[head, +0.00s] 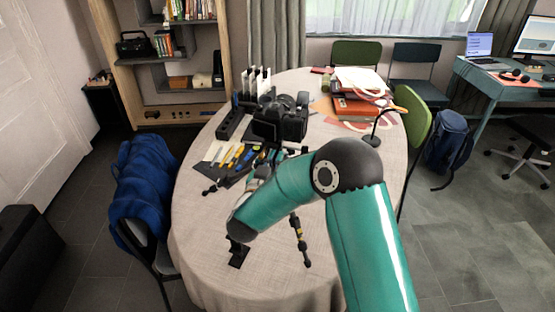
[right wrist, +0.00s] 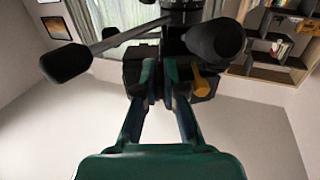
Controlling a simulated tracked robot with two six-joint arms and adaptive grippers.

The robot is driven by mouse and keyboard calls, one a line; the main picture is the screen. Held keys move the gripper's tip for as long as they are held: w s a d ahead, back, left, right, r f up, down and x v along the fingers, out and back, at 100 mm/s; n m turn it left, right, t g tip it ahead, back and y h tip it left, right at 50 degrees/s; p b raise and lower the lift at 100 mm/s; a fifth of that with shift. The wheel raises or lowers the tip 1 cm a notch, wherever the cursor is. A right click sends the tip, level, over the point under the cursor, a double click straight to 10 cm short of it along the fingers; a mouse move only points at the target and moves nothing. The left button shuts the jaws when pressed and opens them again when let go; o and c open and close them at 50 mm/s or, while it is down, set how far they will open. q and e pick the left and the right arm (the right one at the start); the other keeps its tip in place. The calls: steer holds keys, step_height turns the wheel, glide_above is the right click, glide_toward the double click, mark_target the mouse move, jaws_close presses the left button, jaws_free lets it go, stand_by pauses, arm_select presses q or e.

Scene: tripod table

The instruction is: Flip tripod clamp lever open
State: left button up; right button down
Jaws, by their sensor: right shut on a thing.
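The tripod stands on the round table, its splayed black legs (head: 299,240) showing around my teal right arm. A black camera (head: 280,120) is at its top in the head view. In the right wrist view the dark tripod head (right wrist: 180,35) rises above my right gripper (right wrist: 165,78), with a long handle (right wrist: 68,62) to the left. A small orange lever (right wrist: 202,84) sits just right of the fingertips. My right gripper is shut on a dark part between its fingers; I cannot tell if it belongs to the lever. My left gripper is out of view.
The table (head: 205,245) also holds a dark mat with yellow-handled tools (head: 236,157), a stack of books (head: 358,103) and a black desk lamp (head: 372,140). A chair with a blue jacket (head: 142,190) stands at the left. The front left tabletop is bare.

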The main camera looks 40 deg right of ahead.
steer(key=shift+a, duration=0.25)
